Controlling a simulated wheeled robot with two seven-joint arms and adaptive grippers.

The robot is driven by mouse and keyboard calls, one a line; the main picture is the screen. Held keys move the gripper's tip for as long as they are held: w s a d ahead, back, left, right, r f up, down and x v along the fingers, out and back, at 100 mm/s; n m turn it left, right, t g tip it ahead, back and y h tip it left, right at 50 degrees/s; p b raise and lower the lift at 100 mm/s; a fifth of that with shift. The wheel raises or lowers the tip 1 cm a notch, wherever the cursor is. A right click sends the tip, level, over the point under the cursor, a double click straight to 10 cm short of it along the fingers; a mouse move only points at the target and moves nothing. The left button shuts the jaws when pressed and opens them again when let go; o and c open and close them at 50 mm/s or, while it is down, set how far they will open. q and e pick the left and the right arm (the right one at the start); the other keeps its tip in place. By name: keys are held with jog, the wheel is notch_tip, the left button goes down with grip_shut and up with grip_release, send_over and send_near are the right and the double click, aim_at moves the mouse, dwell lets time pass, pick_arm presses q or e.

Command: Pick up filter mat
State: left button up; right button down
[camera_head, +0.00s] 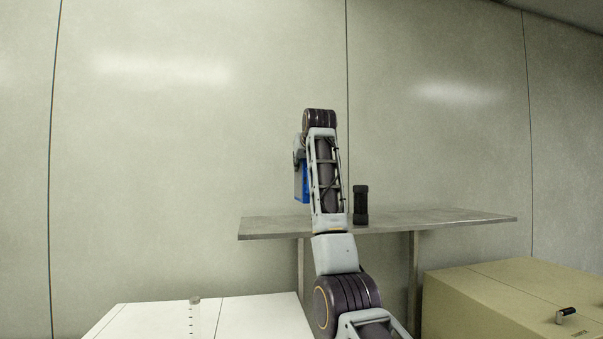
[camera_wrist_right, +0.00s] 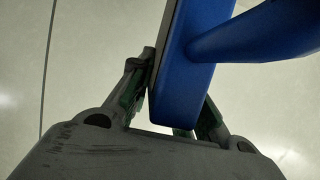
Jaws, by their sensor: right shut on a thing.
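A blue slab with a dark edge and a thick rounded blue bar, which I take to be the filter mat (camera_wrist_right: 188,88), fills the upper middle of the right wrist view. It also shows in the head view (camera_head: 302,183) as a small blue piece left of my right forearm. My right gripper (camera_wrist_right: 176,100) is shut on the slab, one finger on each side. In the head view the right gripper (camera_head: 299,157) is largely hidden by my arm. The blue thing is held above the shelf's height, in front of the wall. My left gripper is not in view.
A grey metal shelf (camera_head: 450,217) stands at the wall behind my right arm, with a black cylinder (camera_head: 361,204) on it. A white surface (camera_head: 260,318) with a small clear container (camera_head: 194,316) is at lower left. A beige cabinet (camera_head: 490,300) with a black handle is at lower right.

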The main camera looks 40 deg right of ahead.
jog(key=shift+r, duration=1.5)
jog(key=shift+f, duration=0.1)
